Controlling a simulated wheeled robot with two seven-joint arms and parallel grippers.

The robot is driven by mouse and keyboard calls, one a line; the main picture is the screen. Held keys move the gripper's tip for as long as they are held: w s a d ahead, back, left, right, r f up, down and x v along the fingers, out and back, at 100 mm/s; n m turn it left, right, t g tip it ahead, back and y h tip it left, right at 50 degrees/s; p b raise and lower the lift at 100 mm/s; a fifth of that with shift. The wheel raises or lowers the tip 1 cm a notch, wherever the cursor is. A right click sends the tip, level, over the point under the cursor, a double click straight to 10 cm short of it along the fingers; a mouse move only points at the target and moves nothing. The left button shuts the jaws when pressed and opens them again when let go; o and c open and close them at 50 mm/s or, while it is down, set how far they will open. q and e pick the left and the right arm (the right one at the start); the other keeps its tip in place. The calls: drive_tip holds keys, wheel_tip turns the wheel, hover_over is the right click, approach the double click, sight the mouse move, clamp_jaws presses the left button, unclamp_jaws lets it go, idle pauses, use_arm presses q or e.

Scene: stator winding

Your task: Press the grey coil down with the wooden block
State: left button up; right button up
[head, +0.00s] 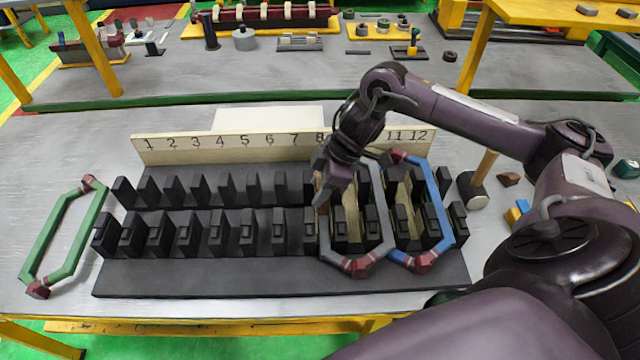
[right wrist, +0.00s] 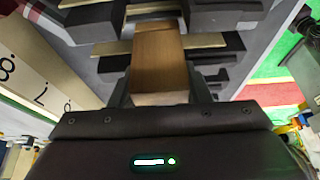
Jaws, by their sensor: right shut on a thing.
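The grey coil (head: 384,216) sits around teeth of the black stator (head: 200,275), below the numbers right of 8. Its red-wrapped front end (head: 362,266) shows, while my right arm hides part of its back. My right gripper (head: 325,192) is shut on the wooden block (head: 321,195), above the left side of the grey coil. In the right wrist view the wooden block (right wrist: 158,58) stands between the fingers and points toward the stator teeth. I cannot tell whether the block touches the coil. My left gripper is not in view.
A blue coil (head: 437,201) sits on the stator just right of the grey one. A green coil (head: 50,228) lies on the table at the left. A number board (head: 180,150) stands behind the stator. A wooden-handled mallet (head: 473,190) and small blocks lie at the right.

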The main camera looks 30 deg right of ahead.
drive_tip(key=shift+f, duration=0.3)
idle(0.5)
drive_tip(key=shift+s+f+p, duration=0.35)
drive_tip(key=shift+f+p, duration=0.05)
idle(0.7)
drive_tip(key=r+p, duration=0.8)
drive_tip(key=shift+w+r, duration=0.25)
drive_tip(key=shift+w, duration=0.1)
wheel_tip(320, 180, up, 4)
drive_tip(key=p, duration=0.3)
drive_tip(key=shift+f+p, duration=0.2)
drive_tip(key=shift+p, duration=0.15)
drive_tip(key=shift+f, duration=0.1)
